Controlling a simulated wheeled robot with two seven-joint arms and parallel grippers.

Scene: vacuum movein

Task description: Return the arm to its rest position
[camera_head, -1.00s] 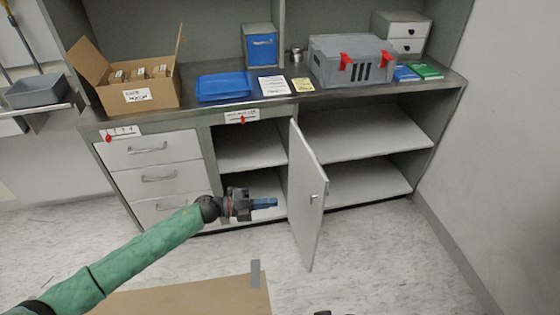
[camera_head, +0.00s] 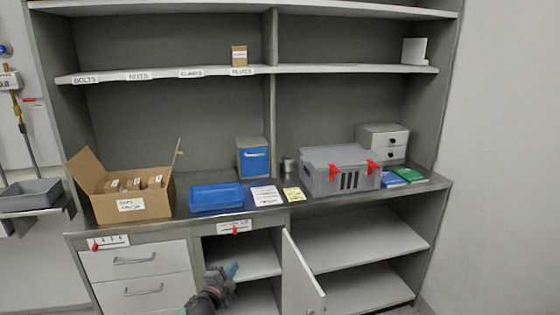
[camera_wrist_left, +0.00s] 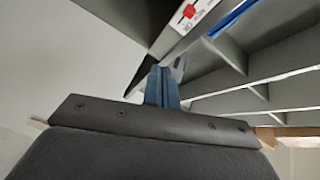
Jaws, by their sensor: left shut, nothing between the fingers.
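My left gripper (camera_head: 232,271) is at the bottom of the head view, in front of the open left cupboard compartment. It is shut and empty, its blue fingers pointing up and to the right. In the left wrist view its closed fingers (camera_wrist_left: 162,88) point up towards the counter's front edge and the shelves. Most of my left arm is below the head view. My right gripper is in no view.
The cupboard door (camera_head: 300,281) stands open just right of my left gripper. White drawers (camera_head: 136,262) are to the left. The counter above holds an open cardboard box (camera_head: 130,205), a blue tray (camera_head: 217,198) and a grey toolbox (camera_head: 340,170).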

